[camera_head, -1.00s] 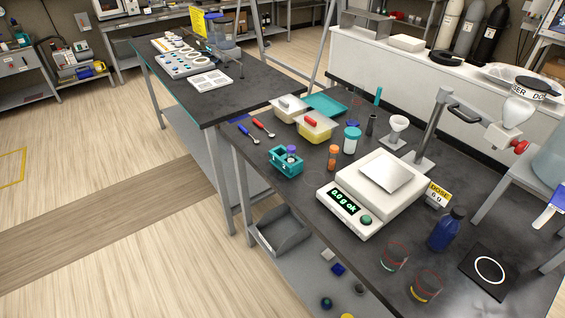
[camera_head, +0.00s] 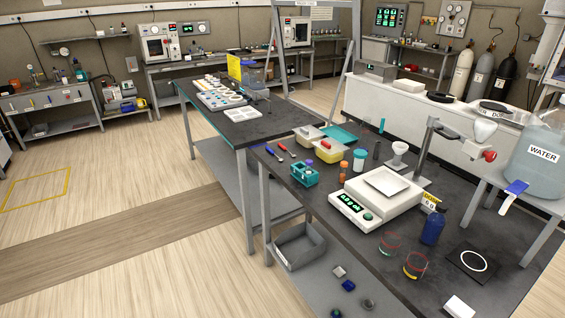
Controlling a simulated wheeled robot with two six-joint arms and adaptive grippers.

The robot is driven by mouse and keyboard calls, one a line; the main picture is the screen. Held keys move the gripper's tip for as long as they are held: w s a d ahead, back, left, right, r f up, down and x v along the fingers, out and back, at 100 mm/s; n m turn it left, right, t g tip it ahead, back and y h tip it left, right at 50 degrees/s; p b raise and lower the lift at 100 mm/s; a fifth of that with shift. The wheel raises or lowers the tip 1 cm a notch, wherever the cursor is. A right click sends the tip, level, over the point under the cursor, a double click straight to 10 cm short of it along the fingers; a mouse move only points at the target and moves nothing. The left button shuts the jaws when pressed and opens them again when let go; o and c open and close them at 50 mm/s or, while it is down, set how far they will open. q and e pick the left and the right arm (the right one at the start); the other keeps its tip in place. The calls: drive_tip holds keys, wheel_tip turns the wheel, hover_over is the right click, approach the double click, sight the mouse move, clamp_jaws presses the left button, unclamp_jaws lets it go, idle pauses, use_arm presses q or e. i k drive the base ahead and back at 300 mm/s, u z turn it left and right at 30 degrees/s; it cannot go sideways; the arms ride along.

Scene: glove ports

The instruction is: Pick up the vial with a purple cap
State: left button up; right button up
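A vial with a purple cap (camera_head: 309,164) stands in a teal rack (camera_head: 305,176) at the left part of the dark near bench (camera_head: 330,205). The purple cap shows above the rack; the body is mostly hidden by it. Neither of my grippers is in view.
An orange-capped bottle (camera_head: 344,168) and a teal-capped jar (camera_head: 359,159) stand right of the rack. A white scale (camera_head: 376,200) lies further right. Spoons (camera_head: 282,150) and a yellow tub (camera_head: 327,151) are behind. A grey bin (camera_head: 300,246) sits on the lower shelf. Floor left of the bench is open.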

sight(308, 170)
drive_tip(key=u, duration=0.1)
drive_tip(key=i, duration=1.3)
drive_tip(key=z, duration=0.65)
